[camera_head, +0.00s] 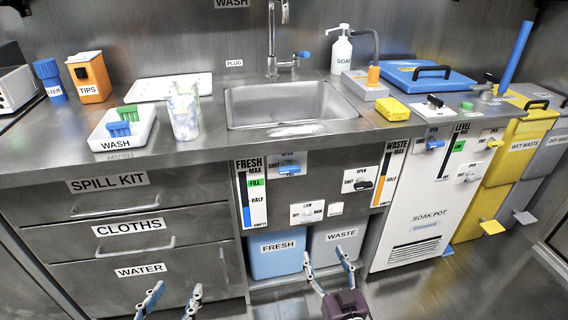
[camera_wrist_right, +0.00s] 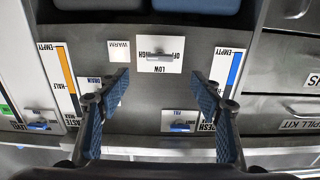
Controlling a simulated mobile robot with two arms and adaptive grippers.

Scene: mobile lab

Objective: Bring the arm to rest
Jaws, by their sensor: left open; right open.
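My left gripper (camera_head: 170,300) is at the bottom of the head view, in front of the WATER drawer (camera_head: 146,278). It is open and empty, with its fingertips pointing up in the picture. My right gripper (camera_head: 326,262) is in front of the blue FRESH container (camera_head: 276,257) and the grey WASTE container (camera_head: 338,240). It is open with nothing between its fingers. In the right wrist view the right gripper's two blue-padded fingers (camera_wrist_right: 161,92) stand wide apart before the cabinet panel, which appears upside down. Neither gripper touches anything that I can see.
The steel counter (camera_head: 222,150) holds a sink (camera_head: 290,103), a white WASH tray (camera_head: 122,130), a patterned cup (camera_head: 183,112), an orange TIPS box (camera_head: 89,77), a soap bottle (camera_head: 341,50) and a yellow sponge (camera_head: 393,108). A yellow bin (camera_head: 505,165) stands at right. The floor (camera_head: 470,275) at lower right is clear.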

